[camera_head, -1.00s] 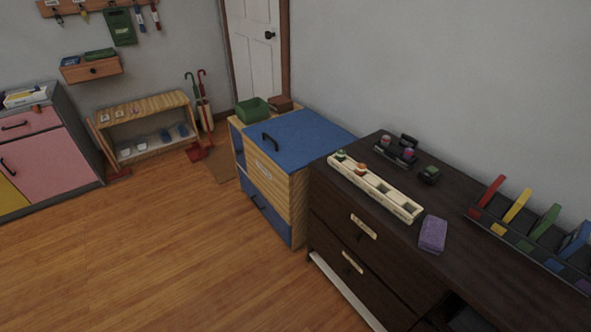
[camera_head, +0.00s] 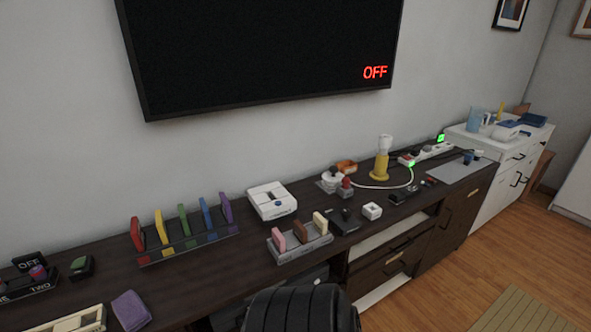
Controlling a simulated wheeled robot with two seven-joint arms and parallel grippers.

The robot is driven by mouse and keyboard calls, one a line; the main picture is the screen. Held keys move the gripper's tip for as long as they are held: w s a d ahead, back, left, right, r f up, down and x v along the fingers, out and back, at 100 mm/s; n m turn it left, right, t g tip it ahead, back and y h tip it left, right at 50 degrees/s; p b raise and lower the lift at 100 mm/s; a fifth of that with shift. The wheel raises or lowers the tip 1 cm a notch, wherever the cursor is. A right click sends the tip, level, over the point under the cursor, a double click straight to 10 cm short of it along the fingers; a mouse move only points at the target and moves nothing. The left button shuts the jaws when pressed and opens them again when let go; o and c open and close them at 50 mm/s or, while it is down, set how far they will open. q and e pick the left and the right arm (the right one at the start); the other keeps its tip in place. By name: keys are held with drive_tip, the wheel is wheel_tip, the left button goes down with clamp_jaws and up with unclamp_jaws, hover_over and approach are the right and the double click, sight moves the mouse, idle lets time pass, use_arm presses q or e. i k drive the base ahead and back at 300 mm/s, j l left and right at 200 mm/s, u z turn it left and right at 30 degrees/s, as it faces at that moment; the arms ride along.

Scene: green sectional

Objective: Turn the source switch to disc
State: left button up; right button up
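No switch with a readable disc label shows. A small black panel (camera_head: 30,287) at the far left, partly cut off by the frame edge, has knobs and white lettering that reads "TWO". A small black sign reading "OFF" (camera_head: 29,262) stands behind it. A dark box (camera_head: 344,221) sits at mid-console, with a red-topped grey piece (camera_head: 345,188) behind it; their markings are too small to read. The wall screen (camera_head: 260,50) is black with red "OFF" lettering. Neither gripper is in view.
The long dark console (camera_head: 235,262) holds a rack of coloured upright cards (camera_head: 184,235), a white device (camera_head: 271,201), a tray of blocks (camera_head: 299,240), a yellow-based lamp (camera_head: 381,160) and a purple sponge (camera_head: 131,310). A black rounded object (camera_head: 302,308) stands in front. Floor is open at right.

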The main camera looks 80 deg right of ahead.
sight(346, 213)
drive_tip(key=z, duration=3.05)
drive_tip(key=i+l+z, duration=0.25)
drive_tip(key=l, duration=0.3)
drive_tip(key=i+l+z, duration=0.3)
drive_tip(key=i+l, duration=0.1)
drive_tip(key=i, duration=0.1)
